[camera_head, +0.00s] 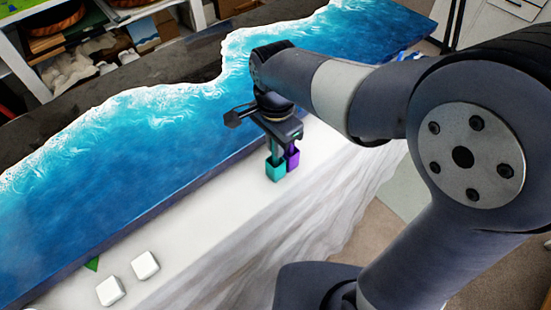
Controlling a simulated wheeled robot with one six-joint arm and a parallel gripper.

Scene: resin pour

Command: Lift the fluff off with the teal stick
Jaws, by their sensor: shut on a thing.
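My gripper (281,139) points down over the pale strip in front of the resin slab (110,190). It is shut, and the teal stick (275,171) shows directly below its fingers, seemingly held by them. A purple piece (293,158) is close beside the teal one on the right; I cannot tell whether they touch. The slab is blue with white wave foam along a dark edge. I cannot make out the fluff on it; my arm covers part of the slab at the right.
Two white blocks (110,291) (145,265) stand on the pale covered surface (205,240) at the lower left. A small green piece (92,264) lies by the slab's front edge. Shelves with baskets (45,45) stand behind. The surface between the blocks and my gripper is clear.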

